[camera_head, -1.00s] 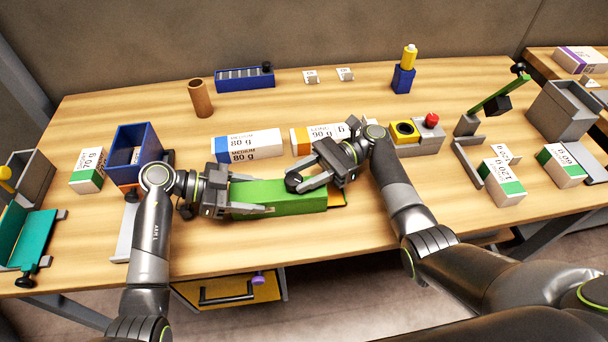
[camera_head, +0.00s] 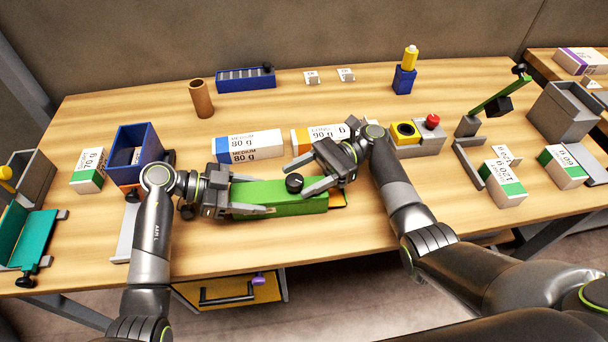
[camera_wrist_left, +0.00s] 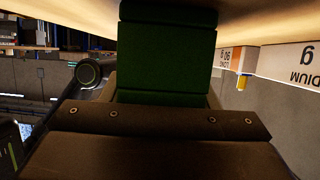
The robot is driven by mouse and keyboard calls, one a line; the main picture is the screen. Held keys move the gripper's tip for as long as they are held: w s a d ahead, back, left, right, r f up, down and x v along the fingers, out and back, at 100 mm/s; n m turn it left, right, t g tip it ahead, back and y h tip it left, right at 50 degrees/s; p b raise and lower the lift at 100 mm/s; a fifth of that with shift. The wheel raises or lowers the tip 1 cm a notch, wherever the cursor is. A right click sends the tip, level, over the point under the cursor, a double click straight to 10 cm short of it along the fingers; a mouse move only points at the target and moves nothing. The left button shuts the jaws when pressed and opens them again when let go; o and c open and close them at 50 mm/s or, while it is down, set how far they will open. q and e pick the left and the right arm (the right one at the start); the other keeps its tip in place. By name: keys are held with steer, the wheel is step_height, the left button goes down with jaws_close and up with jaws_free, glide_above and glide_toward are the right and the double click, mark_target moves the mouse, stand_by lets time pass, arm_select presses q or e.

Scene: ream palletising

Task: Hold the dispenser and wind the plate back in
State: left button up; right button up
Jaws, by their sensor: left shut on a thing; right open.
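The dispenser (camera_head: 262,194) is a long green box lying on the table in front of me, with a round black knob (camera_head: 294,183) on top near its right end. My left gripper (camera_head: 258,196) is shut across the left part of the dispenser. In the left wrist view the green body (camera_wrist_left: 166,55) sits between the jaws. My right gripper (camera_head: 304,176) is open at the knob, with one finger behind it and one in front. I cannot tell whether either finger touches it.
A blue-marked ream (camera_head: 248,145) and an orange-marked ream (camera_head: 318,136) lie just behind the dispenser. A yellow drawer (camera_head: 228,292) is below the table edge.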

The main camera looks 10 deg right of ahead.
step_height(320, 180, up, 10)
stand_by(0.5)
